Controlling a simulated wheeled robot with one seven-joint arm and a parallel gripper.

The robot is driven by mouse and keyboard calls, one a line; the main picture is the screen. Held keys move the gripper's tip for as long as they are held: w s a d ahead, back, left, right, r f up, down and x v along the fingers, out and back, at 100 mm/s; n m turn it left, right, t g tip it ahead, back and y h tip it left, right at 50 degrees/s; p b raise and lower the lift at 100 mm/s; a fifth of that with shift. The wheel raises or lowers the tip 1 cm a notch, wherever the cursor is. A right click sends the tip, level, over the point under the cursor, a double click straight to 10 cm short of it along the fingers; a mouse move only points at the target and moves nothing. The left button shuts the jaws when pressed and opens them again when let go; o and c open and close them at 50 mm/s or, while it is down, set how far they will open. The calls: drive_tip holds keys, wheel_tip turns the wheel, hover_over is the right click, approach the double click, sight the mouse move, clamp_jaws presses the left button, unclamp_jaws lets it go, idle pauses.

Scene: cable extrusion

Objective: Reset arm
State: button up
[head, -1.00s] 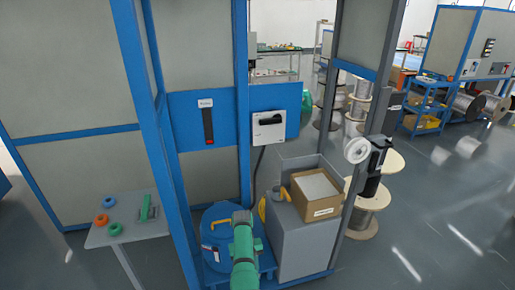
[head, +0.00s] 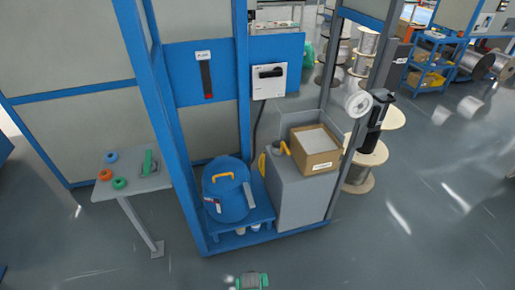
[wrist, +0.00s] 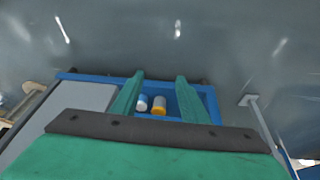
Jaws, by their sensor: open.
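My gripper (wrist: 156,95) shows in the wrist view with its two green fingers apart and nothing between them. Beyond the fingers, the blue platform (wrist: 205,95) shows with a blue-and-white container (wrist: 142,103) and a yellow-and-white container (wrist: 159,105) on it. In the head view, only a green part of my arm shows at the bottom edge, and the fingers are not clear there. It is apart from the blue drum (head: 228,195) with a yellow handle, which stands on the blue platform (head: 265,213).
A cardboard box (head: 314,163) sits on a grey cabinet (head: 298,205). A side table (head: 115,190) at left holds several coloured rings and a green tool. Blue frame posts (head: 159,120) rise around the drum. The floor in front (head: 370,255) is clear.

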drive_tip(key=s+r+t, duration=0.2)
drive_tip(key=s+r, duration=0.2)
drive_tip(key=s, duration=0.3)
drive_tip(key=s+d+r+t, duration=0.1)
drive_tip(key=s+r+t, duration=0.1)
drive_tip(key=s+r, duration=0.35)
drive_tip(key=s+r+t, duration=0.2)
drive_tip(key=s, duration=0.6)
drive_tip(key=s+r+t, duration=0.1)
drive_tip(key=s+r, duration=0.3)
drive_tip(key=r, duration=0.6)
drive_tip(key=s+r+m+t, duration=0.1)
drive_tip(key=s+r, duration=0.3)
drive_tip(key=r, duration=0.7)
drive_tip(key=s+d+r+t, duration=0.1)
drive_tip(key=s+r+t, duration=0.2)
drive_tip(key=r, duration=0.7)
drive_tip(key=shift+s+r+m, duration=0.4)
drive_tip(key=shift+s, duration=0.45)
